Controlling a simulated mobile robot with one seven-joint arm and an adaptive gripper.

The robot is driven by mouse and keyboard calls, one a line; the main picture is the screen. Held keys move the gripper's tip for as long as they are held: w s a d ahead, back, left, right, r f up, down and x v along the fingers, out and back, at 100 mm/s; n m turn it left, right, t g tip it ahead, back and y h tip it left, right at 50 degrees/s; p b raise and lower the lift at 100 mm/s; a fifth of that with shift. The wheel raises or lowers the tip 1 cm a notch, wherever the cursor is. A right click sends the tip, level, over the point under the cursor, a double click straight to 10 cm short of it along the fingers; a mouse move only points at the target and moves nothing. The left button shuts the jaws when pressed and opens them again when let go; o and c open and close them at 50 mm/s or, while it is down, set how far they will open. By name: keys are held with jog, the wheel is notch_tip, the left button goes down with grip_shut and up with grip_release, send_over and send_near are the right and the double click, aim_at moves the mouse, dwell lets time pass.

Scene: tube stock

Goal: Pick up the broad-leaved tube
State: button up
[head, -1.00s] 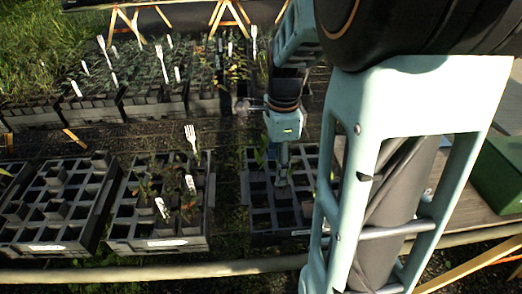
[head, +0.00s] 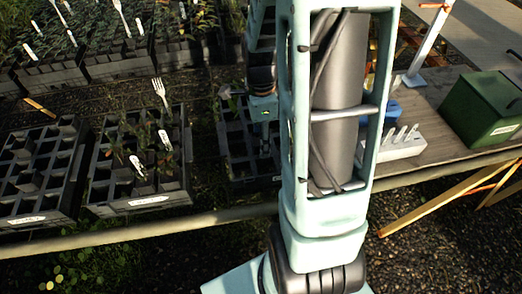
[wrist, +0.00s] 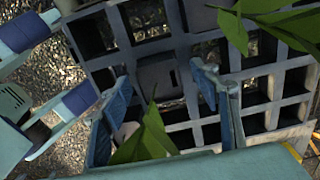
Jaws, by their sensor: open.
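My gripper (wrist: 163,92) is open, its two blue fingers spread above a dark grid tray (wrist: 180,45) in the wrist view. Broad green leaves (wrist: 150,143) show low between the fingers, partly hidden by the gripper body; the tube under them cannot be made out. More large green leaves (wrist: 275,22) reach in at the top right of that view, with their tube also hidden. A dark square tube (wrist: 160,75) sits in a cell between the fingers. In the head view my gripper (head: 265,145) is down at the right-hand tray (head: 236,165), which my arm partly covers.
Two more grid trays stand left, one mostly empty (head: 20,208), one with small plants and white labels (head: 100,195). Fuller trays (head: 110,65) stand behind. A rail (head: 140,230) runs along the front. A green box (head: 485,108) and white rack (head: 400,146) are at right.

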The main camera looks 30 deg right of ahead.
jog(key=shift+f, duration=0.3)
jog(key=shift+c, duration=0.7)
grip_shut()
jog(key=shift+r, duration=0.15)
